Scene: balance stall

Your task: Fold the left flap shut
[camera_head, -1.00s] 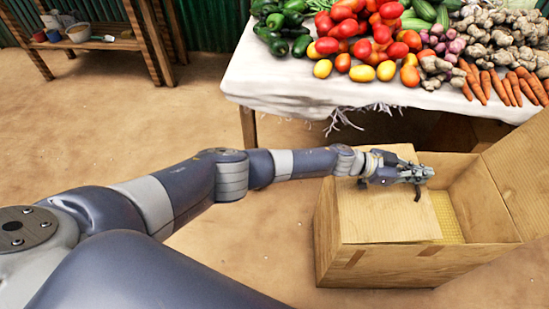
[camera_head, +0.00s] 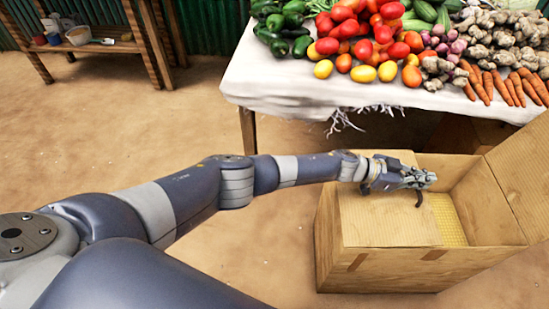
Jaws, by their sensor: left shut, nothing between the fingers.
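A cardboard box (camera_head: 400,268) stands on the ground at the lower right. Its left flap (camera_head: 385,222) lies folded inward, about flat, over the left part of the opening. The right flap (camera_head: 523,170) stands open, leaning outward at the right edge of the view. My left gripper (camera_head: 425,184) is shut and empty, over the inner edge of the left flap; whether it touches the flap I cannot tell. The right part of the box is open and shows a yellowish inside (camera_head: 447,218). My right gripper is not in view.
A table with a white cloth (camera_head: 290,85) stands behind the box, bearing peppers, tomatoes, onions, ginger and carrots (camera_head: 500,88). A wooden shelf (camera_head: 90,47) stands at the far left. The sandy ground between is clear.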

